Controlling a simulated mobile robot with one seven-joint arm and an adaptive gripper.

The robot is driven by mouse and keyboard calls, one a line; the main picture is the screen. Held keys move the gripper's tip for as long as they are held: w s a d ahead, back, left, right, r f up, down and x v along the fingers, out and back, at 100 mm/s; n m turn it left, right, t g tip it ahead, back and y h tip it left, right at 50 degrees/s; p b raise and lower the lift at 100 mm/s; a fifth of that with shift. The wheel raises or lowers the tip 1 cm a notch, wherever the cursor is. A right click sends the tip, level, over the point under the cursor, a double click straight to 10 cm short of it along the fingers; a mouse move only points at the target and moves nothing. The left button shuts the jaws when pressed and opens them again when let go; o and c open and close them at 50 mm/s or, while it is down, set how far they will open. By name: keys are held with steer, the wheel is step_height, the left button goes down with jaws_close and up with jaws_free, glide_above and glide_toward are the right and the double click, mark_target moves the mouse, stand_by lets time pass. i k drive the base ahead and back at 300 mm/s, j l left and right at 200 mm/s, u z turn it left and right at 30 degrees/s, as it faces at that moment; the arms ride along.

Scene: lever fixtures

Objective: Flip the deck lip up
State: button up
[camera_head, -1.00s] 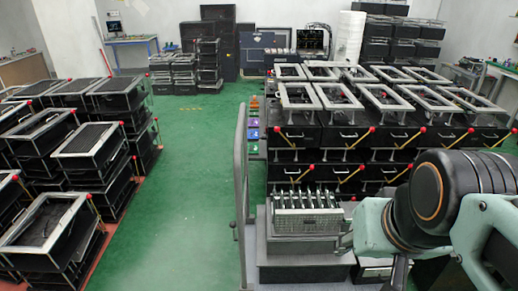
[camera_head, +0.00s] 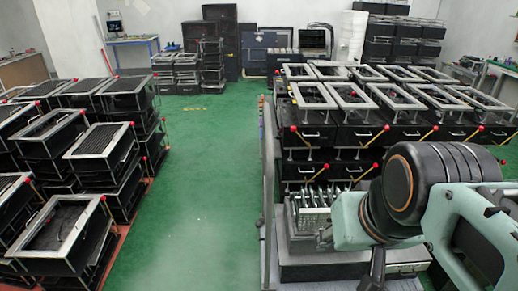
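A grey metal fixture (camera_head: 310,219) with a row of several upright levers (camera_head: 318,194) stands right of the picture's middle. I cannot tell which part is the deck lip, or its position. My teal and black arm reaches in from the right, and its teal end overlaps the right side of the fixture in the picture. My gripper is not clearly visible: the end of the arm at the fixture is small and partly hidden by the arm's own links. Whether it touches a lever cannot be told.
The fixture stands on a grey stepped base (camera_head: 312,268). An upright rail (camera_head: 267,190) runs along its left. Black framed units with red-knobbed levers (camera_head: 345,137) stand behind it. More black units (camera_head: 100,145) stack at left. The green floor (camera_head: 205,180) between is clear.

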mark_target(413, 268)
steer(key=j+u, duration=0.1)
steer(key=j, duration=0.4)
steer(key=i+l+z, duration=0.15)
steer(key=l, duration=0.4)
steer(key=i+l+z, duration=0.2)
steer(key=i+l, duration=0.2)
steer(key=l, duration=0.15)
steer(key=i+l+z, duration=0.15)
steer(key=i+l, duration=0.15)
steer(key=l, duration=0.15)
steer(key=i+l+z, duration=0.2)
steer(key=i+l, duration=0.15)
steer(key=k+j+z, duration=0.15)
steer(key=k+z, duration=0.15)
steer(key=k, duration=0.25)
steer(key=i+l+u, duration=0.25)
steer(key=i, duration=0.2)
